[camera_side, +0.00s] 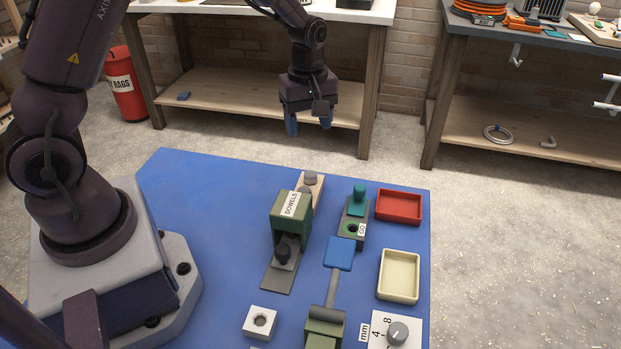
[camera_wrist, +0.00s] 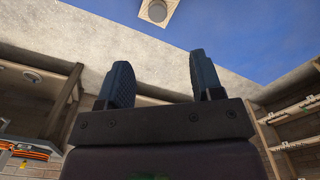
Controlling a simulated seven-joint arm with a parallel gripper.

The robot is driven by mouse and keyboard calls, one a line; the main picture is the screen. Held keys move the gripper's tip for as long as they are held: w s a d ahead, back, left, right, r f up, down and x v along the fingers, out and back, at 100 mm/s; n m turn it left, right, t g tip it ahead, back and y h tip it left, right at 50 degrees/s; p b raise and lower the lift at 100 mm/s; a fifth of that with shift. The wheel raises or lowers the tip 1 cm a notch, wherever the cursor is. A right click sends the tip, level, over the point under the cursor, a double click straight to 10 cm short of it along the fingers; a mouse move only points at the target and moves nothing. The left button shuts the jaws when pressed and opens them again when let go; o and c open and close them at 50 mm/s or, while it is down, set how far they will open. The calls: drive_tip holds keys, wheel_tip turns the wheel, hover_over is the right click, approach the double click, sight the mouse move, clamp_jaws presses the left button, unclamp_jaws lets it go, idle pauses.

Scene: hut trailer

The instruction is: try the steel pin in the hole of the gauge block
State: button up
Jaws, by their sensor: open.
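My gripper (camera_side: 308,121) is open and empty, held high beyond the far edge of the blue mat; its two blue fingers also show apart in the wrist view (camera_wrist: 161,72). A grey round-topped piece (camera_side: 310,178), perhaps the steel pin, stands in a pale wooden block at the mat's far side. It shows at the top of the wrist view (camera_wrist: 157,11), away from the fingers. A grey block labelled GO (camera_side: 347,240), which looks like the gauge block, has a green-ringed hole (camera_side: 352,228) and a teal knobbed piece (camera_side: 359,200) standing behind the hole.
A green DOWELS dispenser (camera_side: 291,217) stands left of the GO block. A blue-paddled lever (camera_side: 338,254), red tray (camera_side: 398,207), cream tray (camera_side: 399,276), white block with a hole (camera_side: 260,322) and mm dial (camera_side: 397,333) surround it. The mat's left side (camera_side: 215,220) is clear.

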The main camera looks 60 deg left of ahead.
hover_over(311, 174)
drive_tip(key=f, duration=0.7)
drive_tip(key=shift+s+a, duration=0.1)
drive_tip(key=shift+s, duration=0.2)
drive_tip(key=shift+w+f, duration=0.15)
drive_tip(key=shift+f, duration=1.3)
drive_tip(key=shift+w+f, duration=0.1)
drive_tip(key=shift+f, duration=1.3)
drive_tip(key=c, duration=1)
drive_tip(key=shift+r, duration=0.1)
